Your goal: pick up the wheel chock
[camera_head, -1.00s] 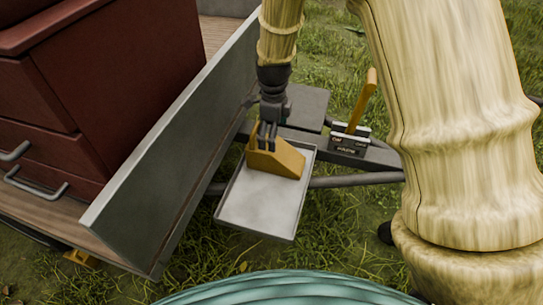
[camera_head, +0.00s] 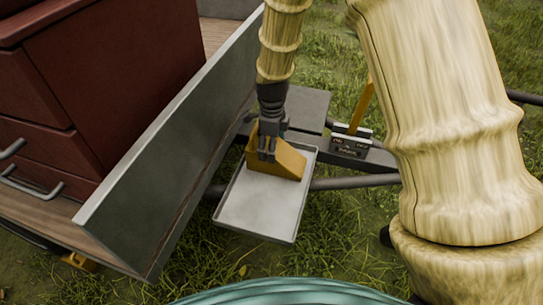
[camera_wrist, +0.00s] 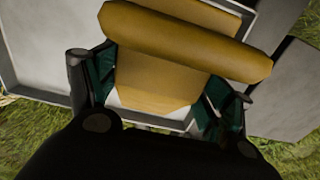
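The wheel chock (camera_head: 285,162) is a yellow-orange wedge resting on a pale metal tray (camera_head: 262,208) by the trailer. My gripper (camera_head: 267,153) points down over the chock's upper left part. In the wrist view the chock (camera_wrist: 160,70) fills the space between the fingers of my gripper (camera_wrist: 155,95), with a rounded yellow bar across its top. The dark fingers with green pads stand spread, one on each side of it. The pads are very close to its sides; firm contact cannot be made out.
A grey tilted panel (camera_head: 170,150) stands close left of the tray, beside a dark red drawer cabinet (camera_head: 115,75). To the right are a trailer bar (camera_head: 355,181) and a yellow lever (camera_head: 361,108) on a black labelled block (camera_head: 350,147). Grass lies below.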

